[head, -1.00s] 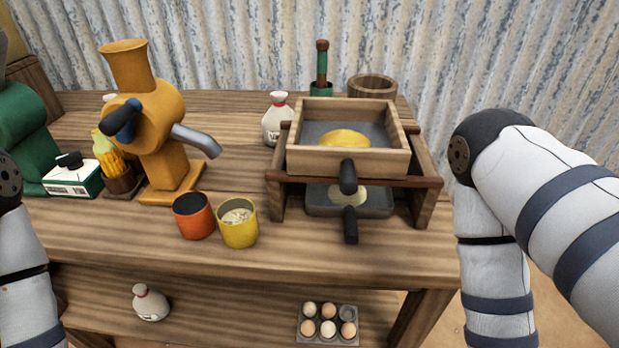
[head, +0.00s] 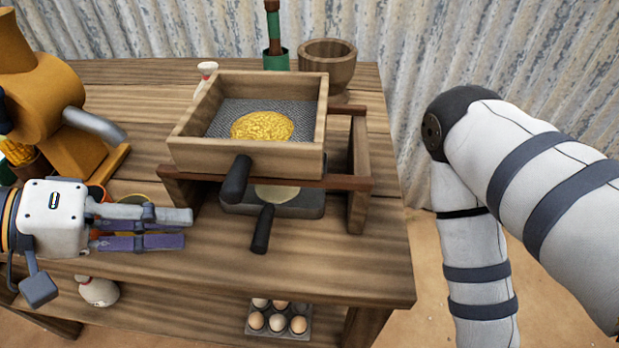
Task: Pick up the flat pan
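The flat pan (head: 309,204) is dark grey and holds a pale round of batter or dough. It sits on the table under a wooden sieve box, which hides its back part. Its black handle (head: 263,228) points toward the table's front edge. My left gripper (head: 187,228) points right over the table's front part, left of the handle and apart from it. Its two fingers look apart with nothing between them. My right arm shows at the right, but its gripper is out of view.
An orange grinder (head: 45,105) stands left. An egg tray (head: 280,318) lies below. The right front tabletop is clear.

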